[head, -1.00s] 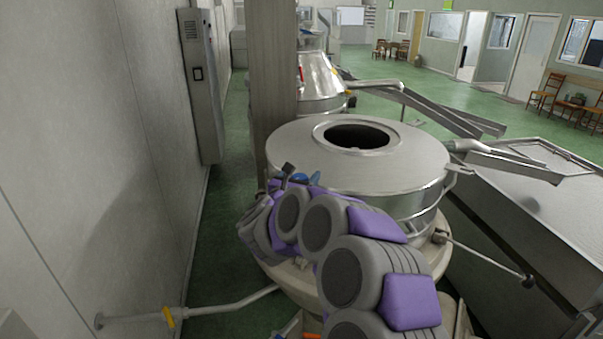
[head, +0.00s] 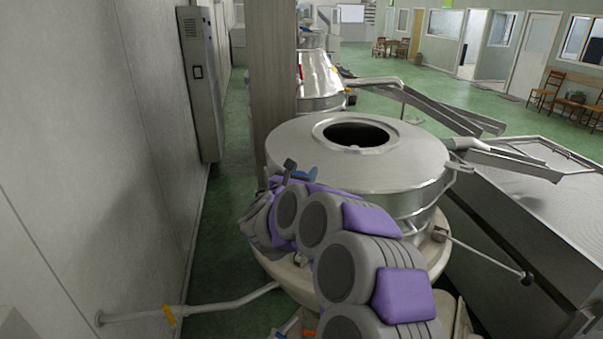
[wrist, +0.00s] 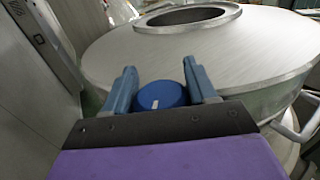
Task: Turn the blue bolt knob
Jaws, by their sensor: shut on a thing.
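The blue knob (wrist: 161,96) shows in the wrist view as a round cap with a pale line mark on its face. It sits at the near side of the round steel vessel (wrist: 215,50). My gripper (wrist: 160,84) has its two blue-grey fingers on either side of the knob, shut on it. In the head view my gripper (head: 300,174) is at the near left rim of the vessel (head: 300,145), and my own arm hides most of the knob.
The vessel has a round dark opening (head: 357,134) in its top. A pillar (head: 274,80) stands just behind it. A wall with a grey cabinet (head: 203,85) is on the left. Green floor lies between wall and vessel.

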